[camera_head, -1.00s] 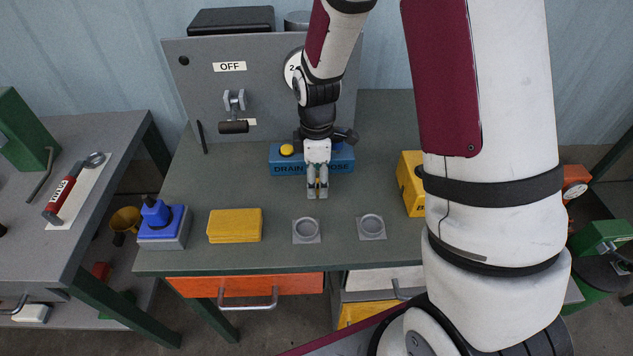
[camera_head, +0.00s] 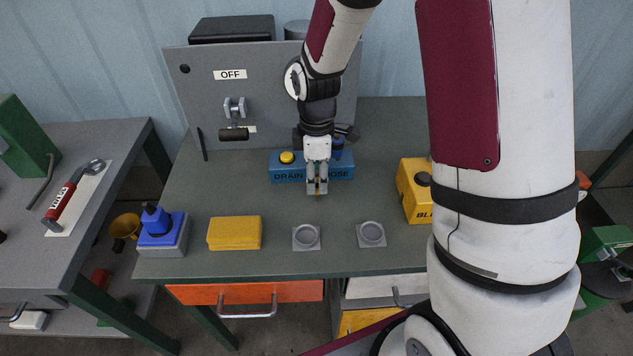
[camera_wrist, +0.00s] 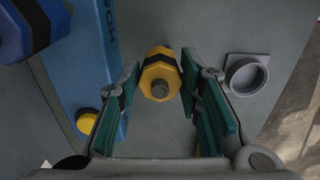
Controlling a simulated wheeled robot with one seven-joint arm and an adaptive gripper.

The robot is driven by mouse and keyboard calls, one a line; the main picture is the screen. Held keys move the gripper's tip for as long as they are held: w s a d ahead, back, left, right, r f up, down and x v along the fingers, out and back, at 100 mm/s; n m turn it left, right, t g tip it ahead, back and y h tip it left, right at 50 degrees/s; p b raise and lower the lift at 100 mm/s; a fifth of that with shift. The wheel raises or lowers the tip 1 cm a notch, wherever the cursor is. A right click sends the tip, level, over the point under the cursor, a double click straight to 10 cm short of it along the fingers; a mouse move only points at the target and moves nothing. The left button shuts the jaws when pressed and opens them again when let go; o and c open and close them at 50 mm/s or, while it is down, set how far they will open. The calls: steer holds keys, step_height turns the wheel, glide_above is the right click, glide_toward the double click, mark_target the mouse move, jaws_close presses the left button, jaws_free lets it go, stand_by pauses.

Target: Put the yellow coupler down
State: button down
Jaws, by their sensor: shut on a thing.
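The yellow coupler (camera_wrist: 160,75) has a dark band and a grey stub, and it sits between the fingertips in the wrist view. My gripper (camera_wrist: 160,80) is shut on it, with green pads at both sides. In the head view my gripper (camera_head: 317,189) points down just in front of the blue drain hose block (camera_head: 312,175). Only a speck of the coupler shows there between the fingers. I cannot tell whether its far end touches the bench.
Two round grey sockets (camera_head: 306,237) (camera_head: 371,233) sit near the bench's front edge. A yellow block (camera_head: 234,233) and a blue-topped block (camera_head: 162,232) stand left. A yellow box (camera_head: 414,190) stands right.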

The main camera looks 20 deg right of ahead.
steer(key=s, duration=0.4)
steer(key=s+d+r, duration=0.1)
steer(key=s, duration=0.4)
steer(key=s+r, duration=0.1)
steer(key=s, duration=0.3)
steer(key=shift+s+d+r+p, duration=0.15)
steer(key=shift+d+p, duration=0.1)
steer(key=shift+p, duration=0.15)
steer(key=s+p, duration=0.2)
steer(key=p, duration=0.2)
steer(key=shift+s+d+r+p, duration=0.1)
steer(key=shift+s+p, duration=0.15)
steer(key=shift+p, duration=0.1)
steer(key=shift+s, duration=0.1)
